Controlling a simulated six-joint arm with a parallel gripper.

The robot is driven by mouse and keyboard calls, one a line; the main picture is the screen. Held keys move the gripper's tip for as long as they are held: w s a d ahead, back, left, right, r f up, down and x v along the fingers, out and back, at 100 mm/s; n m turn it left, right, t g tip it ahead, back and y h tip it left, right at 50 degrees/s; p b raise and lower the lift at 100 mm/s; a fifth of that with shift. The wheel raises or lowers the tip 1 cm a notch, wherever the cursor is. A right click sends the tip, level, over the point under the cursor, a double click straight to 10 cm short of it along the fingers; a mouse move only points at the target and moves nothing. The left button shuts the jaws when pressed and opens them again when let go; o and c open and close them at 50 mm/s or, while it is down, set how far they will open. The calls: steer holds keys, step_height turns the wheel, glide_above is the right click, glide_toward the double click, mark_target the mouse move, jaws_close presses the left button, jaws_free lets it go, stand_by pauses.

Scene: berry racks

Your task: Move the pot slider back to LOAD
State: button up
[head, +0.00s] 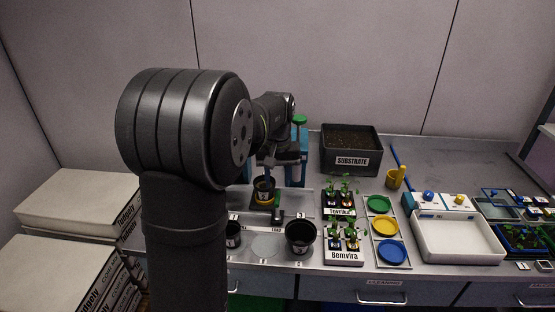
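The pot slider (279,199) is a small dark plate on a pale metal track, left of the middle in the head view. A black pot (264,188) with a white label and a yellow band at its base stands upright on it. A short black post (277,216) is in front of it. A faint label that seems to read LOAD (276,229) lies nearer the front. My gripper (272,163) hangs just above and behind the pot. Its fingers are small and dark, so their opening and any contact are unclear. My arm hides the track's left part.
A blue stand (299,160) with a green knob is close to my gripper's right. Two black pots (300,237) (233,236) stand in front. Seedling trays (343,257), coloured discs (386,226), a substrate box (351,160) and a white tray (458,240) lie right.

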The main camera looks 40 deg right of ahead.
step_height(320, 180, up, 7)
steer(key=shift+f, duration=0.15)
steer(key=shift+f, duration=0.1)
stand_by(0.5)
step_height(320, 180, down, 17)
steer(key=shift+f, duration=0.2)
steer(key=shift+s+d, duration=0.1)
steer(key=shift+s, duration=0.05)
steer(key=o, duration=1.2)
steer(key=shift+o, duration=0.9)
steer(key=shift+r, duration=0.3)
steer(key=w+a+r+m+t+h, duration=0.1)
steer(key=a+r+t+h, duration=0.15)
steer(key=r, duration=0.65)
steer(key=w+a+r+m+t+h, duration=0.1)
steer(key=a+r, duration=0.2)
steer(key=r, duration=0.7)
glide_above(278, 199)
steer(key=w+a, duration=0.2)
steer(key=w, duration=0.3)
step_height(278, 199, down, 9)
steer(key=shift+s, duration=0.2)
